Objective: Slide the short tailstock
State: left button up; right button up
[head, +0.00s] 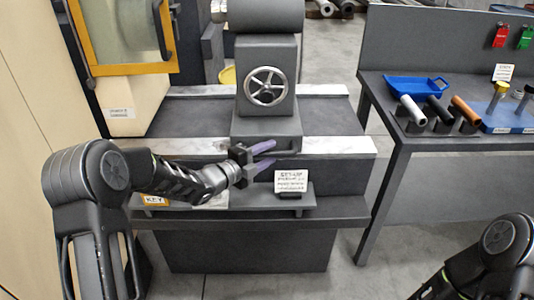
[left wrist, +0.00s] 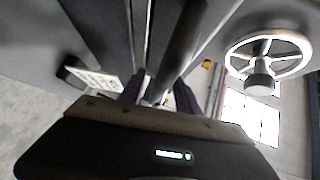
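The tailstock (head: 266,52) is a grey block with a spoked handwheel (head: 266,86) on its front, standing on the machine bed. The handwheel also shows in the left wrist view (left wrist: 268,56). My left gripper (head: 266,155) is at the front of the tailstock's base, below the handwheel. Its two purple fingers are apart. In the left wrist view a dark round bar (left wrist: 181,45) runs between the fingers; whether they touch it I cannot tell. Only part of my right arm shows at the lower right of the head view; its gripper is out of view.
A small white sign (head: 291,181) stands on the front ledge, right of my left gripper. A KEY label (head: 155,199) is at the ledge's left. A side bench (head: 400,150) at the right holds a blue tray (head: 416,86) and several bars. The bed (head: 335,115) right of the tailstock is clear.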

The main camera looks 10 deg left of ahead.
pick_arm(q)
jog(key=shift+c, duration=0.2)
grip_shut()
dwell(1.1)
